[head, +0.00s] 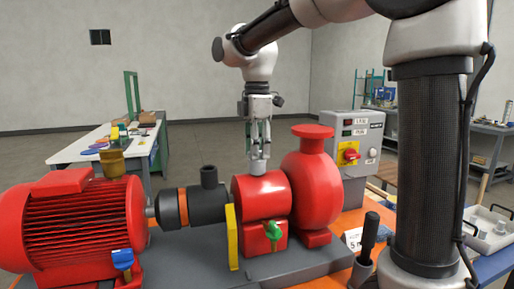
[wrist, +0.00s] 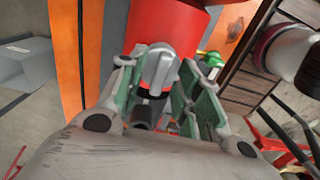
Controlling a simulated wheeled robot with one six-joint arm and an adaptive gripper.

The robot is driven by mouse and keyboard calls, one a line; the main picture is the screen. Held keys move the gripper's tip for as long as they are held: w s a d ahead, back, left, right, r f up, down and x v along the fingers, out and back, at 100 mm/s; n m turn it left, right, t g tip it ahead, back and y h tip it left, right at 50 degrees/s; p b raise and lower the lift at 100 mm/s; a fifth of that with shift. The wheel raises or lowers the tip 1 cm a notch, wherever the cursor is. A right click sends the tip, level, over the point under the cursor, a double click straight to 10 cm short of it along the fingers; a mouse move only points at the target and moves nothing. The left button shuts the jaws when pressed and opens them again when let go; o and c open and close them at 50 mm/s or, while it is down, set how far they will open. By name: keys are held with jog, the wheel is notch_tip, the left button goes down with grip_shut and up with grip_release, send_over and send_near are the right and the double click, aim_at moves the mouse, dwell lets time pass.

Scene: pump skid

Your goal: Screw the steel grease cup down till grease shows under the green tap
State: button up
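The steel grease cup (head: 259,164) stands upright on top of the red bearing housing (head: 262,190). In the wrist view the grey winged cup (wrist: 159,68) shows between the green finger pads. My gripper (head: 259,143) points down right over the cup; in the wrist view its fingers (wrist: 158,85) stand on either side of it, seemingly with a small gap. The green tap (head: 273,232) is on the housing's front, low down. It shows partly in the wrist view (wrist: 212,60). I make out no grease under it.
The red motor (head: 75,225) with a brass cup (head: 113,162) and a blue tap (head: 122,260) is at left. A yellow guard (head: 232,237) and dark coupling (head: 205,205) stand beside the housing. The red pump casing (head: 315,190) is close on the right, the control box (head: 348,140) behind.

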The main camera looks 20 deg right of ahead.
jog(key=shift+c, duration=0.2)
grip_shut()
jog(key=shift+m, duration=0.4)
jog(key=m, duration=0.2)
jog(key=shift+m, duration=0.4)
jog(key=m, duration=0.4)
jog(key=shift+m, duration=0.3)
jog(key=m, duration=0.3)
jog(key=shift+m, duration=2.2)
